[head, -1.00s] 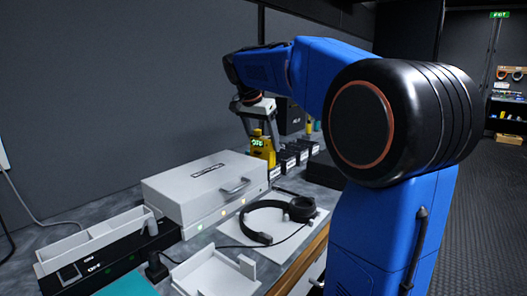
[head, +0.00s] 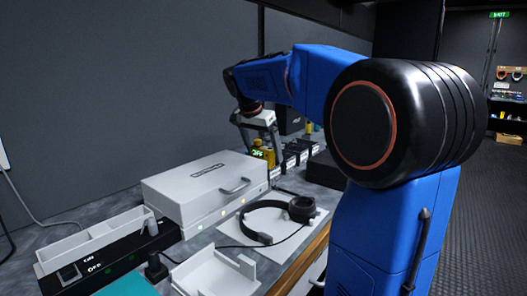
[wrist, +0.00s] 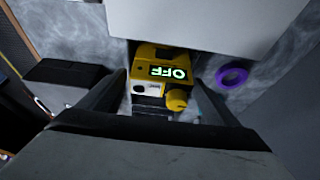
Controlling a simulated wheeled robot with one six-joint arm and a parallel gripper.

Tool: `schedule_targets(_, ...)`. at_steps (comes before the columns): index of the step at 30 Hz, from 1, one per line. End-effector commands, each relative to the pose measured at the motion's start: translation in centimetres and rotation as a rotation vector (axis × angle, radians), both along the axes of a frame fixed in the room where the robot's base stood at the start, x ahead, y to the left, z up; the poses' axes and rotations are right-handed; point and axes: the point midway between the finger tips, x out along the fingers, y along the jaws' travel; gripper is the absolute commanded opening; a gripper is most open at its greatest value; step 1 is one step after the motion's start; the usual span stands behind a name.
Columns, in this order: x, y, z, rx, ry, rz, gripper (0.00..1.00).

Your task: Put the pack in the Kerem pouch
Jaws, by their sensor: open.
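The pack is a yellow device with a lit green "OFF" display. In the head view the pack (head: 268,154) is at the far end of the worktop, behind the white case. In the wrist view the pack (wrist: 148,67) lies between and just beyond my fingertips, with a yellow knob at its near side. My gripper (wrist: 160,84) is open, one finger on either side of the pack; in the head view my gripper (head: 259,143) points down over it. A row of black pouches (head: 290,160) with white labels stands beside the pack. The labels are too small to read, so I cannot tell Kerem's.
The white case (head: 190,188) with a handle stands in front of the pack. Headphones (head: 285,212) lie on a pale mat, with a cable across the worktop. A white tray (head: 205,275) is nearer. A purple ring (wrist: 231,76) lies right of the pack in the wrist view.

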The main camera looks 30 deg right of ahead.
Motion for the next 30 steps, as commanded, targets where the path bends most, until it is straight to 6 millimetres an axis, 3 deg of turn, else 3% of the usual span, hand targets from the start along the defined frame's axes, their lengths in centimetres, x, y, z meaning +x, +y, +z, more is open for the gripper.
schedule_targets(7, -0.2, 0.7, 2.1, 0.0, -0.003, 0.002, 0.84)
schedule_targets(21, -1.3, 3.7, 9.8, -0.001, -0.001, 0.001, 0.84)
schedule_targets(30, -1.5, 4.2, 11.3, 0.0, 0.0, 0.0, 0.84)
